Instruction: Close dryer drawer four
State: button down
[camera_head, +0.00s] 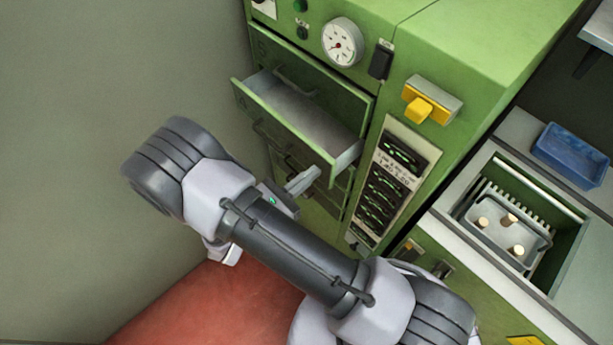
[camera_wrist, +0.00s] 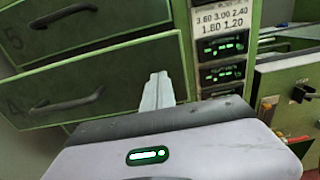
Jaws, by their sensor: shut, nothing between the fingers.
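Dryer drawer four (camera_head: 285,127) is pulled open from the green cabinet, with its empty grey inside showing in the head view. In the wrist view its green front (camera_wrist: 110,78) bears a "4" and a dark bar handle. My gripper (camera_head: 304,179) is shut and empty, in front of the drawer's right end and a little low in the head view. In the wrist view its closed fingers (camera_wrist: 158,88) overlap the right part of the drawer front. I cannot tell whether they touch it. Drawer five (camera_wrist: 75,30), marked "5", is above and looks closed.
A dial gauge (camera_head: 342,42) and a yellow switch (camera_head: 431,102) are on the green cabinet. A panel of green displays (camera_head: 391,180) is right of the drawers. A recess with a tray of corks (camera_head: 481,236) and a blue tray (camera_head: 570,156) are at right. A grey wall stands left.

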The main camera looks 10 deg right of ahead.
jog(key=p+x, duration=0.1)
jog(key=x, duration=0.8)
jog(key=shift+w+d, duration=0.15)
jog(key=shift+r, duration=0.1)
